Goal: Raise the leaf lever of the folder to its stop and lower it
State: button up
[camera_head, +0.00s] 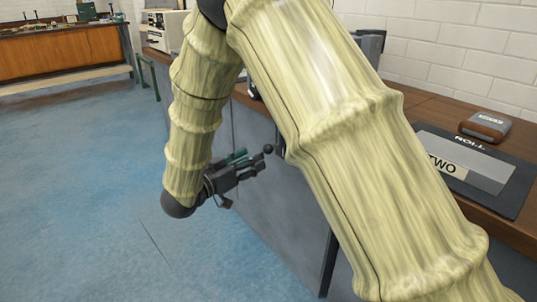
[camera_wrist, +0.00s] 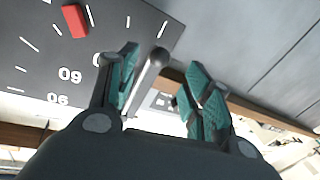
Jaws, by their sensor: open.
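A dark round knob (camera_head: 268,149) shows just beyond the fingertips in the head view. A dark plate (camera_wrist: 35,50) with white ticks, upside-down numbers and a red marker (camera_wrist: 75,20) is at the wrist view's left. My arm hides much of the folder.
A wooden worktop (camera_head: 408,92) runs along the white brick wall. On it are a dark board (camera_head: 512,203) lettered "ROLL" and "TWO" and a small brown-and-grey box (camera_head: 486,126). A wooden bench (camera_head: 60,57) stands far left. The blue floor (camera_head: 90,210) at left is clear.

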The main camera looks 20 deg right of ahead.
aim_at(265, 152)
jog(key=b+x, duration=0.2)
jog(key=x, duration=0.6)
jog(key=shift+d, duration=0.1)
grip_shut()
